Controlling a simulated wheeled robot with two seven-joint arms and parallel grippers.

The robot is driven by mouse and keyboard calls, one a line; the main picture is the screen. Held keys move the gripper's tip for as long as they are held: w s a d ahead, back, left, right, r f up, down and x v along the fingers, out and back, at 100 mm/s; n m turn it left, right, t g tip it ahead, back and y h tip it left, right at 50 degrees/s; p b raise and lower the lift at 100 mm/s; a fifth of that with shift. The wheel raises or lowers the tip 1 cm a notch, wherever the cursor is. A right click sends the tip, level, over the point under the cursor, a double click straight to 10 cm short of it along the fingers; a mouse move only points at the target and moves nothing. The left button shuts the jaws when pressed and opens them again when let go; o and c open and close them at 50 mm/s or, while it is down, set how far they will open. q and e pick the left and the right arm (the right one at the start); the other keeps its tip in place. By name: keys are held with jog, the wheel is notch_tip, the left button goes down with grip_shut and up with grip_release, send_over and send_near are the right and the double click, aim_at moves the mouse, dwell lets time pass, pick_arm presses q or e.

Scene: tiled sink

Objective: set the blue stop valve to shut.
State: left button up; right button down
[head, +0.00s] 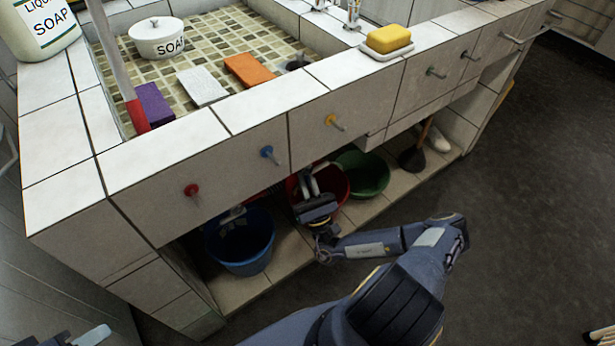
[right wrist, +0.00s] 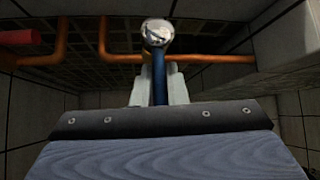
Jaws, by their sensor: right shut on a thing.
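The blue stop valve's handle (right wrist: 160,88) shows in the right wrist view as a dark blue bar below a shiny round metal end (right wrist: 157,32). It appears to stand across the copper-coloured pipe (right wrist: 215,58) behind it. My right gripper (right wrist: 159,88) is shut on the handle, with one pale finger on each side. In the head view, my right gripper (head: 306,180) reaches under the sink front, and the valve is hidden there. Part of my left gripper (head: 88,336) shows at the bottom left corner; its jaws are not clear.
The sink front carries a red knob (head: 191,190), a blue knob (head: 267,152) and a yellow knob (head: 331,121). Blue (head: 240,262), red (head: 335,180) and green (head: 365,172) buckets stand below. A red bar (right wrist: 20,37) shows at left under the sink.

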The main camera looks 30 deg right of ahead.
jog(key=shift+a+m+h, duration=0.1)
jog(key=shift+m+h, duration=0.2)
jog(key=shift+h, duration=0.2)
jog(key=c, duration=1.5)
grip_release()
jog(key=shift+o, duration=0.2)
jog(key=v, duration=0.7)
jog(key=shift+s+f+y, duration=0.3)
